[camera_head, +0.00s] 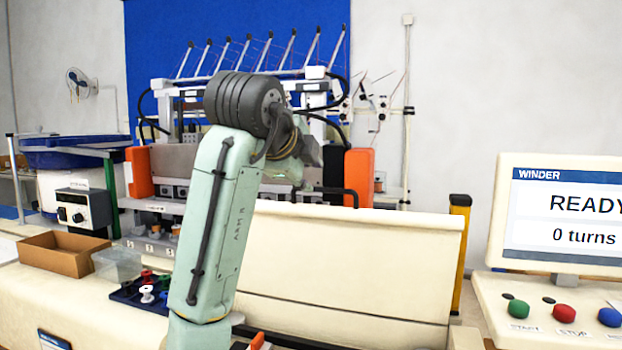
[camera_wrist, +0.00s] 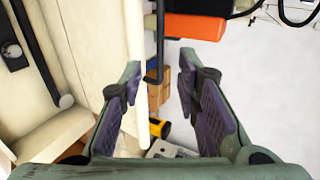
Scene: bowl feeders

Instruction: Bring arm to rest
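My arm (camera_head: 215,225) rises in the middle of the head view, its pale green link tilted slightly right and topped by a dark ribbed joint (camera_head: 244,101). The far end of the arm is folded behind that joint, so my gripper is mostly hidden there. In the wrist view my gripper (camera_wrist: 160,76) shows two green fingers with purple pads. Beyond the gap are a cream panel edge, the pale floor and small boxes below.
A winding machine with orange end blocks (camera_head: 359,178) stands behind my arm, above a cream panel (camera_head: 350,262). A dark spool tray (camera_head: 127,297), a brown box (camera_head: 64,254) and a blue bowl feeder (camera_head: 72,152) are left. A winder screen (camera_head: 565,212) reading READY stands right.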

